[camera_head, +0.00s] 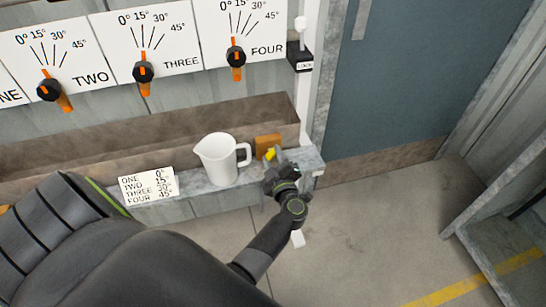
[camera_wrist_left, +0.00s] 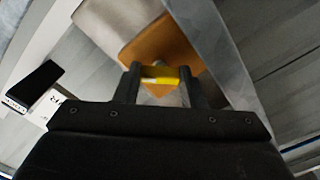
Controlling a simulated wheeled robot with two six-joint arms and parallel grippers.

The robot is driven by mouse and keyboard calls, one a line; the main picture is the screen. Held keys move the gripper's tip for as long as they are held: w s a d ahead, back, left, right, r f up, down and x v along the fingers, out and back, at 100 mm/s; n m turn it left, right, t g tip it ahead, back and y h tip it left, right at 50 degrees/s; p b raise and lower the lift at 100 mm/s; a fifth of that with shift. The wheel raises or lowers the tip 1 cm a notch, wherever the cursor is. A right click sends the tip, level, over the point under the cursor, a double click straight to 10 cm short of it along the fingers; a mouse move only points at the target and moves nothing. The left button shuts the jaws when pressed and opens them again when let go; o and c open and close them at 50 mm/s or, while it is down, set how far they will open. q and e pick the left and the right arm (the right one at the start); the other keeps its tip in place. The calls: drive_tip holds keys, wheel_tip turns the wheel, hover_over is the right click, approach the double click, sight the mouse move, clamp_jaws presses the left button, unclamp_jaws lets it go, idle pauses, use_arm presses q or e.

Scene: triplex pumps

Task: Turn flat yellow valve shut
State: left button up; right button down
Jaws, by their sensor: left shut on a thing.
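The flat yellow valve (camera_head: 270,154) is at the right end of the grey ledge, in front of an orange-brown block (camera_head: 267,142). In the left wrist view the yellow valve handle (camera_wrist_left: 159,72) lies between my left gripper's two dark fingers, with the orange-brown block (camera_wrist_left: 163,48) behind it. My left gripper (camera_head: 275,160) is shut on the yellow handle. The fingers hide part of the handle. My right gripper is not in view.
A white jug (camera_head: 221,158) stands on the ledge just left of my left gripper. A label card (camera_head: 147,186) with angles leans at the ledge's front. Dials with orange pointers, such as FOUR (camera_head: 236,56), are on the wall above. Open floor lies to the right.

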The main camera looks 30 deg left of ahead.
use_arm(q)
drive_tip(key=n, duration=0.3)
drive_tip(key=shift+f+n+b, duration=0.1)
drive_tip(key=shift+n+b, duration=0.2)
drive_tip(key=shift+n, duration=0.1)
drive_tip(key=n+b, duration=0.1)
drive_tip(key=n, duration=0.3)
drive_tip(key=shift+n, duration=0.5)
drive_tip(key=o, duration=1)
